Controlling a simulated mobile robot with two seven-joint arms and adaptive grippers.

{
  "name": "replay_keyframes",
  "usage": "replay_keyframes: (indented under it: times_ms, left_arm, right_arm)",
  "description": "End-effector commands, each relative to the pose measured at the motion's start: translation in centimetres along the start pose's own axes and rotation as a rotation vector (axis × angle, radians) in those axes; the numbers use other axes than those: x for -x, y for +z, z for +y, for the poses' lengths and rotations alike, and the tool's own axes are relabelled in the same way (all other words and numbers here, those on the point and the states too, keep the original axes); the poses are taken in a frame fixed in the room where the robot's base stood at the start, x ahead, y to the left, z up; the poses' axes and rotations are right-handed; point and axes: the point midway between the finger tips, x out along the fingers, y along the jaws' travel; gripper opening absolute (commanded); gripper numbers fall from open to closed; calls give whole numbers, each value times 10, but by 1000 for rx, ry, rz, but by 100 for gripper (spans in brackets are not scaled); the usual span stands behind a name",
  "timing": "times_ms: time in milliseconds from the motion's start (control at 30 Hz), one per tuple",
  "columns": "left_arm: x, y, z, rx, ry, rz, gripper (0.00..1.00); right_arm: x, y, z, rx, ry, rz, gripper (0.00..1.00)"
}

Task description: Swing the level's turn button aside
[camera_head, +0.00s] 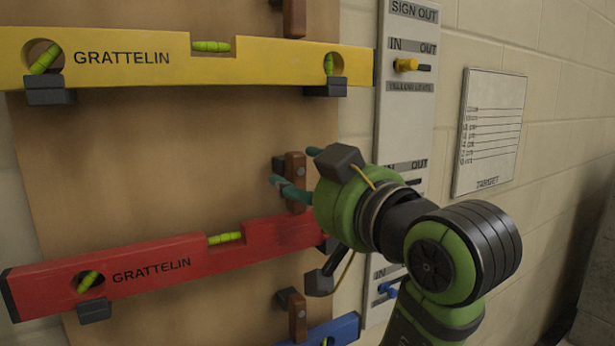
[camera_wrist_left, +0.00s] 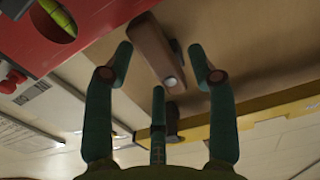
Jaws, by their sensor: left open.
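A brown wooden turn button (camera_head: 296,183) stands upright on the board just above the red level (camera_head: 150,270), with a dark block beside its upper left. My left gripper (camera_head: 294,167) has its teal fingers spread around this button. In the left wrist view the turn button (camera_wrist_left: 155,48) lies between the open fingers (camera_wrist_left: 162,62), with a gap visible on each side; whether any finger touches it I cannot tell. The red level rests on dark supports; its right end is partly hidden behind my gripper. It also fills the upper left of the left wrist view (camera_wrist_left: 30,45).
A yellow level (camera_head: 140,70) hangs above, with another turn button (camera_head: 294,18) over it. A blue level (camera_head: 340,330) and its button (camera_head: 297,316) are below. The sign-out panel (camera_head: 408,130) and target sheet (camera_head: 490,130) are on the wall at right.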

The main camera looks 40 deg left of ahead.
Motion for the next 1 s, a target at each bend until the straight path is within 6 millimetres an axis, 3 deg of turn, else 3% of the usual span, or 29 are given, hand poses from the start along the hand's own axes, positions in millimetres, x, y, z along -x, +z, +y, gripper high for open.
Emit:
replay_keyframes:
  times_ms: [167, 300, 567, 767, 1000]
  left_arm:
    - [0, 0, 0, -1, 0, 0, 57]
    - [0, 0, 0, -1, 0, 0, 1]
    - [0, 0, 0, -35, 1, -1, 0]
    - [0, 1, -2, -232, 4, -3, 0]
    - [0, 1, -4, -373, 1, 0, 0]
  right_arm:
    - [0, 1, 0, 0, 0, -1, 40]
    - [0, 1, 0, 0, 0, -1, 40]
    - [0, 0, 0, 0, 0, -1, 40]
    - [5, 1, 0, -1, 0, -8, 40]
    - [10, 17, -2, -2, -3, -44, 40]
